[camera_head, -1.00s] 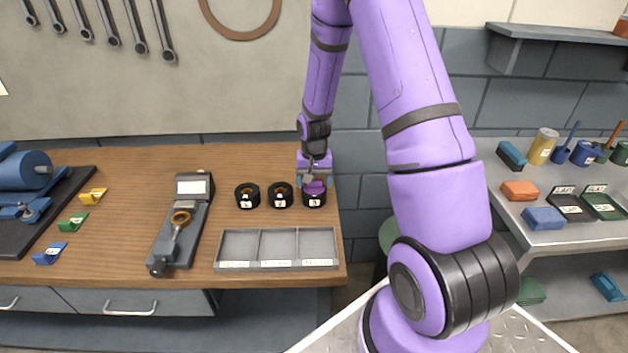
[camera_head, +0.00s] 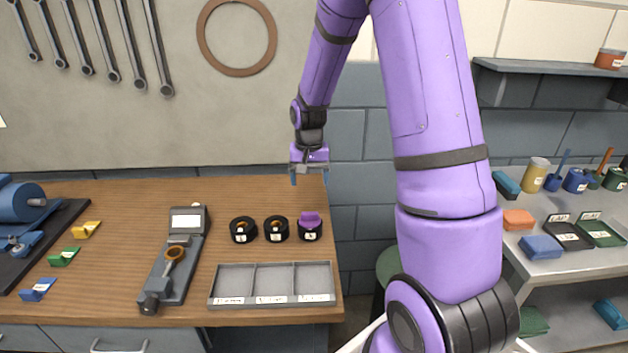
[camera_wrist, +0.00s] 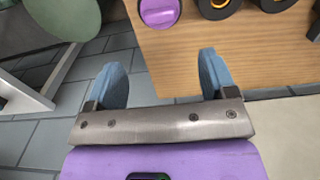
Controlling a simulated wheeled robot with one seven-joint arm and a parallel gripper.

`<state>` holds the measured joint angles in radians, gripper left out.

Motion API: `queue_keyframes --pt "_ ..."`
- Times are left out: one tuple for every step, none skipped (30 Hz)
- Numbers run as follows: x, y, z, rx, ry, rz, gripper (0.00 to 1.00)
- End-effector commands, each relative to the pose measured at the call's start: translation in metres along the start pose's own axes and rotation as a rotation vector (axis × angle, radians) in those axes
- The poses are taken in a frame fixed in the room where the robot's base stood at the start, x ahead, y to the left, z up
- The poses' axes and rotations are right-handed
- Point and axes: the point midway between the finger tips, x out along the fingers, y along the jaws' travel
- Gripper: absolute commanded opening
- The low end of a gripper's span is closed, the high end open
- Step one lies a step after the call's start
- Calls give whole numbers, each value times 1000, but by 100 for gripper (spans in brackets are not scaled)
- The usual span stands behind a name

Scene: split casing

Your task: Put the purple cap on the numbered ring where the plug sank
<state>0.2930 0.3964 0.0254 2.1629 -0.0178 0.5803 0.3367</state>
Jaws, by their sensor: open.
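The purple cap (camera_head: 310,219) sits on the rightmost of three black rings (camera_head: 309,234) on the wooden bench; it also shows in the wrist view (camera_wrist: 160,12). The rings carry small white labels too small to read. My gripper (camera_head: 309,178) is open and empty, raised above and behind the capped ring. In the wrist view its two blue fingers (camera_wrist: 165,80) are wide apart with nothing between them. No plug can be made out.
A grey three-compartment tray (camera_head: 272,302) lies in front of the rings, looking empty. A grey gauge device (camera_head: 178,260) stands to the left. Small yellow, green and blue blocks (camera_head: 64,257) lie farther left. A side table (camera_head: 560,262) with pots and trays is at right.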

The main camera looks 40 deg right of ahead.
Motion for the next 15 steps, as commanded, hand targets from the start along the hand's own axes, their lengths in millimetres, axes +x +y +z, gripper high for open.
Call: queue_keyframes --pt "-7 -1 2 -6 8 -2 78" --pt "-12 -2 4 -12 13 -4 78" --pt "-21 -3 7 -22 22 -6 78" --pt "-28 -5 10 -31 30 -8 78" --pt "-37 -6 14 -43 38 -11 78" --pt "-49 -8 21 -61 52 -14 78" --pt "-60 -9 26 -74 64 -18 78" --pt "-70 -10 32 -88 75 -21 78" --pt "-83 -11 40 -108 89 -25 78" --pt "-93 -12 46 -123 100 -28 78" --pt "-102 -12 53 -137 111 -31 78" --pt "-114 -13 62 -155 125 -35 78" --pt "-122 -13 69 -171 136 -38 78" --pt "-131 -14 76 -185 147 -41 78" --pt "-141 -13 85 -203 161 -46 78"
